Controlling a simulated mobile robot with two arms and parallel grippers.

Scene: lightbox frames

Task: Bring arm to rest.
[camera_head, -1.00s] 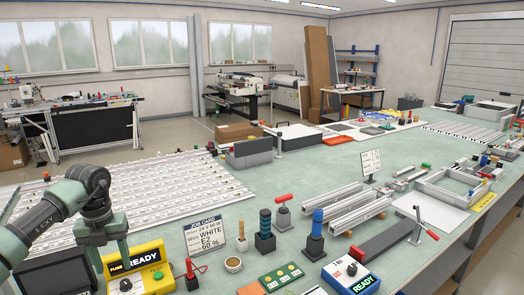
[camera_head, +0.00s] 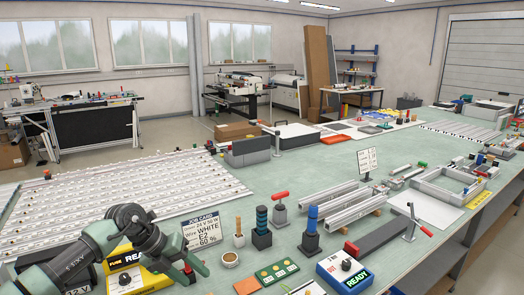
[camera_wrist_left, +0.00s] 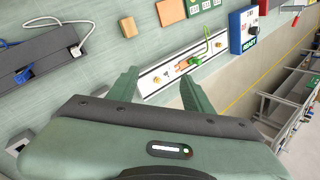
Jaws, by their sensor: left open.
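My left arm (camera_head: 75,262) comes in from the lower left, its dark wrist joint raised above the near left of the green bench. My left gripper (camera_wrist_left: 160,92) shows in the left wrist view, with two green fingers spread apart and nothing between them. Beyond the fingers lies a white strip (camera_wrist_left: 160,77) with a green wire (camera_wrist_left: 199,60); I cannot tell the height above it. My right gripper is in neither view.
A dark box with cables (camera_wrist_left: 40,55) lies at the left in the wrist view. Slatted rails (camera_head: 120,190) cover the left bench.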

